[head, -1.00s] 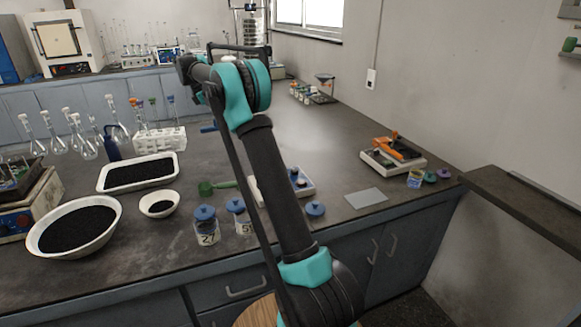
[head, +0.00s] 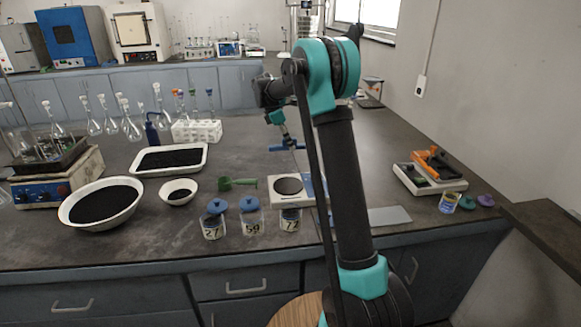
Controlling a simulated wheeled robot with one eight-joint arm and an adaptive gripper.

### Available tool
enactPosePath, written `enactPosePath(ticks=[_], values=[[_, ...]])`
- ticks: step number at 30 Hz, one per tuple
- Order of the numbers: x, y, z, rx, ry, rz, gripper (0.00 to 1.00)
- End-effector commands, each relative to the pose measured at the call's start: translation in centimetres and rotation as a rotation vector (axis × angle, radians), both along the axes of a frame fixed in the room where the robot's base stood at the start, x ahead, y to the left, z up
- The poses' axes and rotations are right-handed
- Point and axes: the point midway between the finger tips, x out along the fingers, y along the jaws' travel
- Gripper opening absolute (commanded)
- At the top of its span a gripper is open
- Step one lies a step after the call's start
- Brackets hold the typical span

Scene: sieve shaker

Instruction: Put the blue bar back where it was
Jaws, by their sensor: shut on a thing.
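The blue bar (head: 276,148) is a short, thin bar in the middle of the head view, lying roughly level across the fingertips of my gripper (head: 287,141). My gripper points down and is shut on the bar. The bar appears to be held above the dark bench, behind the white balance; its exact height cannot be told. The fingers are small and partly blurred into the bar.
The white balance (head: 310,190) with its dark round pan, numbered jars (head: 251,222) and a green scoop (head: 238,184) stand in front. A white flask rack (head: 197,132) and black-filled tray (head: 139,168) are left. The orange tool's tray (head: 422,184) is right.

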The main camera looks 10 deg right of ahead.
Motion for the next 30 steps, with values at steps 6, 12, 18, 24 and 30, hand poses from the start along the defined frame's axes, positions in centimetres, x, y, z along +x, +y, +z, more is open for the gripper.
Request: enactPosePath(ticks=[6, 12, 18, 24, 30], values=[[0.0, 0.0, -5.0, 0.000, 0.000, 0.000, 0.00], [0.0, 0.0, -7.0, 0.000, 0.000, 0.000, 0.00], [0.0, 0.0, -8.6, 0.000, 0.000, 0.000, 0.00], [0.0, 0.0, -10.9, 0.000, 0.000, 0.000, 0.00], [0.0, 0.0, -10.9, 0.000, 0.000, 0.000, 0.00]])
